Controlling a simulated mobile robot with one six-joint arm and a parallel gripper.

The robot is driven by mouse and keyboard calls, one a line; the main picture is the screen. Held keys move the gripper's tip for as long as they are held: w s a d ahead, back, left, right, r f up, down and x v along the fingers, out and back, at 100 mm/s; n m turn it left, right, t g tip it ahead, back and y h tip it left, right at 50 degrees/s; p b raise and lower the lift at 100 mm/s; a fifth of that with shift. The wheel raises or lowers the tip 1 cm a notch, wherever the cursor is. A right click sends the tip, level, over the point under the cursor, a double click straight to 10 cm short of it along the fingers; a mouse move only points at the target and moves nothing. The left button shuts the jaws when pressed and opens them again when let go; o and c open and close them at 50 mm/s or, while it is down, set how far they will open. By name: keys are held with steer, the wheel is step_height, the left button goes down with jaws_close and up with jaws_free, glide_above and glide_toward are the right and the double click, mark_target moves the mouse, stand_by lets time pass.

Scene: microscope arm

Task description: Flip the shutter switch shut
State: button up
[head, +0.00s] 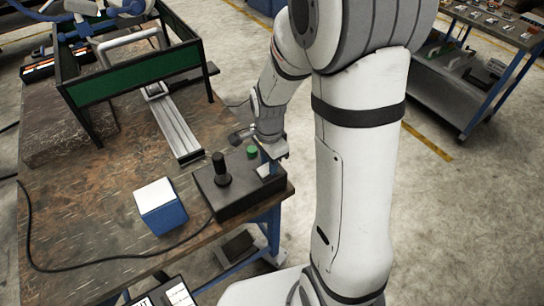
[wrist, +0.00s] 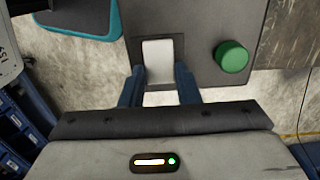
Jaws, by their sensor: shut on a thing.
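The shutter switch (wrist: 157,58) is a pale, flat paddle in a dark frame on the grey control box (wrist: 195,22). In the head view the switch (head: 264,171) sits near the right edge of the control box (head: 232,202). My gripper (wrist: 158,82) has its two blue fingers on either side of the switch's near end, shut on it. In the head view my gripper (head: 271,152) is above the box's back right corner, its fingers mostly hidden. A green button (wrist: 231,57) is right of the switch in the wrist view.
A black joystick (head: 221,172) stands up from the box, left of the switch. A blue box with a white top (head: 160,205) lies to the left on the brown table (head: 90,205). A metal rail (head: 176,128) and green-panelled frame (head: 135,78) stand behind.

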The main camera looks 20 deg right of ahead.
steer(key=shift+w, duration=0.1)
steer(key=o, duration=1)
step_height(320, 180, up, 8)
steer(key=shift+a+f, duration=0.1)
stand_by(0.5)
steer(key=s+r+n+t, duration=0.1)
steer(key=s+r+n, duration=0.1)
steer(key=s+n, duration=0.2)
steer(key=s+d+r+n+t, duration=0.1)
steer(key=s+r+n, duration=0.2)
steer(key=s+n, duration=0.2)
steer(key=s+d+r+n+t, duration=0.1)
steer(key=s+r+n, duration=0.2)
steer(key=s+n, duration=0.1)
steer(key=shift+s+d+r+n, duration=0.1)
steer(key=shift+s+d+n, duration=0.2)
steer(key=shift+n, duration=0.4)
